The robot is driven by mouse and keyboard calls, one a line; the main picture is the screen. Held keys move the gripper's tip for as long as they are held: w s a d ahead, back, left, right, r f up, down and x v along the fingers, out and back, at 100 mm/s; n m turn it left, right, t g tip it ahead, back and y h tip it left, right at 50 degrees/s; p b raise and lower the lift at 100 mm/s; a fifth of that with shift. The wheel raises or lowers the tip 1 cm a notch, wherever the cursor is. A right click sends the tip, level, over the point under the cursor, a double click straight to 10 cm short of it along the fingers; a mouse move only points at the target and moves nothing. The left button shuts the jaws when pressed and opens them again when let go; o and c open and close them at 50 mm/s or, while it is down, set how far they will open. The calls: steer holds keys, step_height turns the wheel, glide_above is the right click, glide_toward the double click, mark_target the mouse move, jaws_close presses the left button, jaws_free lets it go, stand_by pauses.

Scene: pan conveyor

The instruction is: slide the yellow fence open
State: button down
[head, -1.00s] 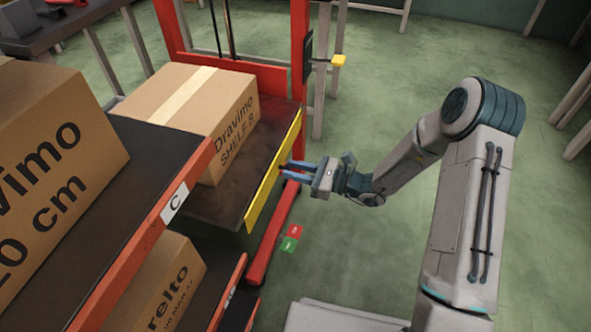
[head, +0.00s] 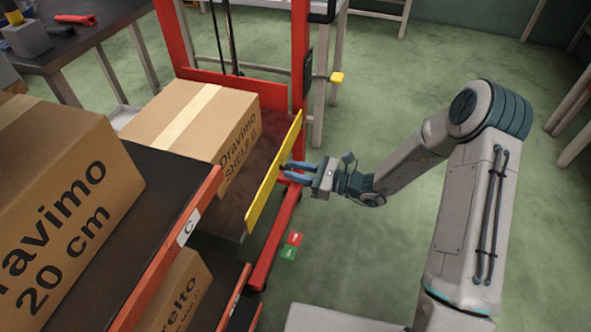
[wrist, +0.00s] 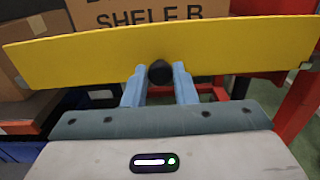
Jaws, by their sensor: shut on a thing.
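The yellow fence (head: 267,186) is a flat upright plate along the right edge of the dark lift platform (head: 212,213). In the wrist view it (wrist: 60,62) spans nearly the whole width, close in front of my gripper. A round black knob (wrist: 160,72) sits at the middle of the fence. My gripper (head: 287,170) reaches in from the right, and its blue fingers (wrist: 160,85) are shut on the knob from both sides. In the head view the knob is too small to make out clearly.
A cardboard box (head: 192,122) marked SHELF B stands on the platform behind the fence. A red lift frame (head: 300,60) rises at the far end. A dark shelf (head: 160,215) labelled C holds another box at the left. Green floor is free around my arm.

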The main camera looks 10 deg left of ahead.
steer(key=shift+w+r, duration=0.1)
steer(key=shift+r, duration=0.2)
steer(key=c, duration=1.2)
jaws_free()
steer(key=shift+c, duration=0.2)
steer(key=shift+o, duration=0.2)
steer(key=shift+d+f, duration=0.1)
steer(key=s+d+p, duration=0.1)
steer(key=d+p, duration=0.2)
steer(key=d, duration=1)
steer(key=shift+d, duration=0.3)
steer(key=shift+s, duration=0.1)
